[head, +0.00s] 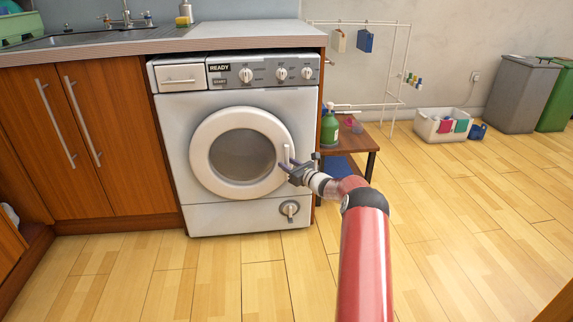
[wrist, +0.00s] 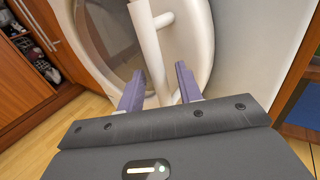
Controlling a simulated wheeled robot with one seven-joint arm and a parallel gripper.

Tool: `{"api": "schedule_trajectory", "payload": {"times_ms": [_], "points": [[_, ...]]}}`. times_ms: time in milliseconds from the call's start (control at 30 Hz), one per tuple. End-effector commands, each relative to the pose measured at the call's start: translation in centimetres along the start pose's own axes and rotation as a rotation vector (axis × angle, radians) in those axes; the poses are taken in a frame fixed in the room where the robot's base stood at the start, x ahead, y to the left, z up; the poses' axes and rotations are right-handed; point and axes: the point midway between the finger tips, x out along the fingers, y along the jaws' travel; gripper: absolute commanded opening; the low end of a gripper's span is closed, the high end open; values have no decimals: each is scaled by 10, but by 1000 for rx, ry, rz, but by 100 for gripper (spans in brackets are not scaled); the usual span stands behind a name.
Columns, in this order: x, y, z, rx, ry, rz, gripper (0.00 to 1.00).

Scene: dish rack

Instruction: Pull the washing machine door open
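The white washing machine (head: 172,125) stands under the counter, and its round door (head: 205,150) looks shut, with dark glass in the middle. A white bar handle (head: 286,154) stands upright on the right of the door ring. My gripper (head: 287,168) is at the handle's lower part, reaching in from the right. In the wrist view, the purple fingers of my gripper (wrist: 158,72) are apart, with the handle (wrist: 147,42) running between them. I see gaps beside the bar, so the fingers do not look closed on it.
Wooden cabinets (head: 95,140) with long handles adjoin the machine's left side. A low brown table (head: 355,141) with a green bottle (head: 329,128) stands just right of it. A white basket (head: 440,127) and grey bin (head: 522,95) are farther right. The floor in front is clear.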

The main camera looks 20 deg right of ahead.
Motion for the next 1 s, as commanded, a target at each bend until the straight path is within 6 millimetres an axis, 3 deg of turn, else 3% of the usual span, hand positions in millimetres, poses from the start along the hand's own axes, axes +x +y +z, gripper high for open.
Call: {"api": "schedule_trajectory", "payload": {"times_ms": [167, 433, 700, 1000], "points": [[11, 1, 0, -1, 1, 0, 35], [12, 0, 0, 0, 1, 0, 35], [12, 0, 0, -1, 1, 0, 1], [13, 1, 0, -1, 1, 1, 0]]}}
